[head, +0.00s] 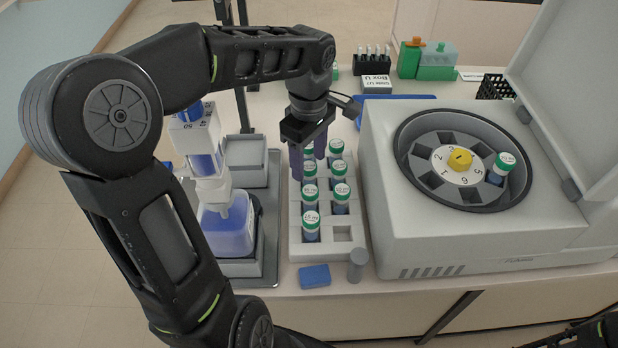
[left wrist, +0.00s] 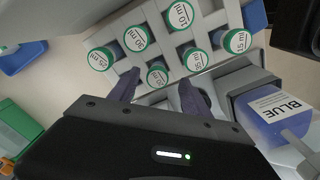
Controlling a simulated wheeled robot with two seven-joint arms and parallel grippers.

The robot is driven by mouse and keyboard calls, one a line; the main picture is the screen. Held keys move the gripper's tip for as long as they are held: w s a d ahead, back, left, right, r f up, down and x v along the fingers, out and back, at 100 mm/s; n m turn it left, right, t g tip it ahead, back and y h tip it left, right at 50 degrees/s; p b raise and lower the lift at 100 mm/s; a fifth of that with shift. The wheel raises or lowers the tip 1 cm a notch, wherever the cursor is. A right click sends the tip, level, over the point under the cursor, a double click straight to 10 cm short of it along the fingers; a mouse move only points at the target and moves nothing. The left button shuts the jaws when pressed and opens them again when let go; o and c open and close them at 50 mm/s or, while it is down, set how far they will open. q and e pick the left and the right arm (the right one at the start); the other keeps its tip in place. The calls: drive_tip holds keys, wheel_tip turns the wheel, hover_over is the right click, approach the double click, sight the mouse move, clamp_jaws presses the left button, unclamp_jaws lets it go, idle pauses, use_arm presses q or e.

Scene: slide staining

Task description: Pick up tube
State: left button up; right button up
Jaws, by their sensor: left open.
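Several tubes with green-rimmed white caps stand upright in a light grey rack (head: 297,240) on the table. The front tube (head: 311,227) is in the left column, and another tube (head: 341,197) is in the right column. My left gripper (head: 312,165) is open over the far end of the rack. In the left wrist view its two dark fingers (left wrist: 160,92) point at the rack, with a tube cap (left wrist: 157,75) between or just beyond their tips. I cannot tell whether the fingers touch it. One more tube (head: 502,166) sits in the centrifuge rotor. My right gripper is not visible.
An open centrifuge (head: 420,245) stands right of the rack. A blue bottle (head: 228,232) in a dispenser stand is on the left. A blue block (head: 314,276) and grey cylinder (head: 357,264) lie in front. Bottles and a box (head: 376,84) are at the back.

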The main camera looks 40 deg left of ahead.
sight(309, 166)
use_arm(q)
drive_tip(key=shift+w+a+f+p, duration=0.1)
drive_tip(key=shift+f+p, duration=0.25)
drive_tip(key=shift+f, duration=0.95)
drive_tip(key=shift+w+f+p, duration=0.1)
drive_tip(key=shift+f+p, duration=0.25)
drive_tip(key=shift+f, duration=0.95)
clamp_jaws()
